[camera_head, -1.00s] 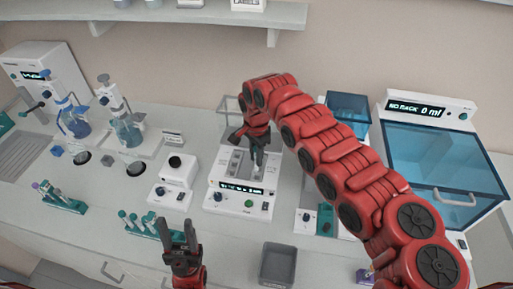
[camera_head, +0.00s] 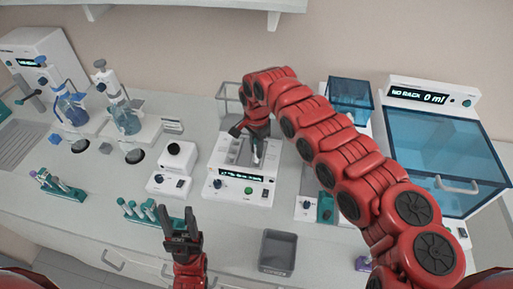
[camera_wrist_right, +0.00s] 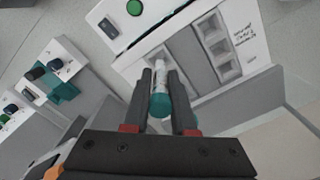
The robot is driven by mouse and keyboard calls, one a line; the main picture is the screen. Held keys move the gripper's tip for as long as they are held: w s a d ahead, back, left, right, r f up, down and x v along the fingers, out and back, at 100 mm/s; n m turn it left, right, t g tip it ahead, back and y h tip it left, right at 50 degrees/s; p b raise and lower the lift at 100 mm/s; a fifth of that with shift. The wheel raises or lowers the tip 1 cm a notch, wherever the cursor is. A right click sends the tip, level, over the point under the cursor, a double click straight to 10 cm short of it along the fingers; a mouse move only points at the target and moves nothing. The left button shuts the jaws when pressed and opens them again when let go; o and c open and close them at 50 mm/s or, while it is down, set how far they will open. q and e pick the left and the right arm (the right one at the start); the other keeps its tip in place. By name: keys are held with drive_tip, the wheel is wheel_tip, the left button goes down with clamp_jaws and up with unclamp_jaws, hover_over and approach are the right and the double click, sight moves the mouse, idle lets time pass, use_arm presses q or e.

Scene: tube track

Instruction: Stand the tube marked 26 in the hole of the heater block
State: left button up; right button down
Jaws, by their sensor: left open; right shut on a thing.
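The heater block (camera_head: 242,167) is a white unit with a lit display, a green button and a grey top. It also shows in the right wrist view (camera_wrist_right: 226,82), with square openings in its top. My right gripper (camera_head: 254,155) is over the block. In the right wrist view the right gripper (camera_wrist_right: 160,82) is shut on a slim clear tube (camera_wrist_right: 158,71) with a teal cap (camera_wrist_right: 160,105). Its mark is not readable, and I cannot tell whether its lower end is in a hole. My left gripper (camera_head: 179,214) is open and empty in front of the block.
A teal rack (camera_head: 149,212) with several tubes stands left of my left gripper, and another rack (camera_head: 62,188) further left. A small white device (camera_head: 176,166) is left of the block. A grey bin (camera_head: 278,251) stands at the front. A blue-lidded machine (camera_head: 440,155) stands right.

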drive_tip(key=shift+f, duration=0.2)
drive_tip(key=shift+f+b, duration=0.35)
drive_tip(key=shift+f, duration=0.2)
drive_tip(key=shift+f+b, duration=0.3)
drive_tip(key=shift+f, duration=0.35)
drive_tip(key=c, duration=0.7)
unclamp_jaws()
drive_tip(key=shift+o, duration=0.2)
drive_tip(key=shift+r, duration=0.1)
wheel_tip(320, 180, up, 6)
drive_tip(key=p, duration=0.3)
wheel_tip(320, 180, up, 11)
drive_tip(key=p, duration=0.1)
drive_tip(key=shift+p, duration=0.3)
